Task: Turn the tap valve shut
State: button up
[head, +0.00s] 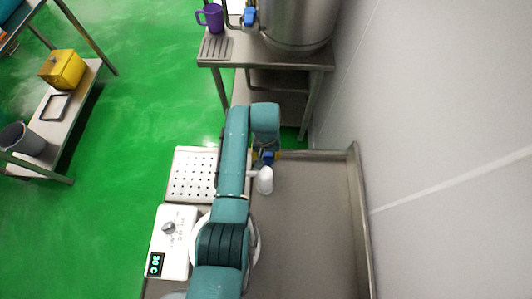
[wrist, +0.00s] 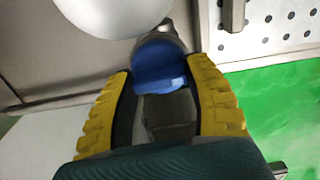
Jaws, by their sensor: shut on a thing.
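A blue valve handle (wrist: 160,62) sits on a grey metal fitting (wrist: 166,32) in the wrist view. My gripper (wrist: 160,78) has its two yellow ridged fingers on either side of the handle and is shut on it. In the head view my gripper (head: 275,155) is mostly hidden under my arm, with a small bit of the blue handle showing beside it, above the counter. A white rounded body (wrist: 112,12) is close beside the fitting; it also shows in the head view (head: 264,181). The handle's exact turn angle is hard to tell.
A perforated tray (head: 190,175) and a white scale-like box reading 30 C (head: 172,243) lie left of my arm. Beyond stand a steel tank (head: 297,22) with another blue handle (head: 249,16) and a purple mug (head: 213,18).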

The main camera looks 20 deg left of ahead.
aim_at(266, 155)
jog(key=shift+m, duration=0.4)
jog(key=shift+f, duration=0.1)
jog(key=o, duration=1.2)
notch_tip(266, 155, up, 12)
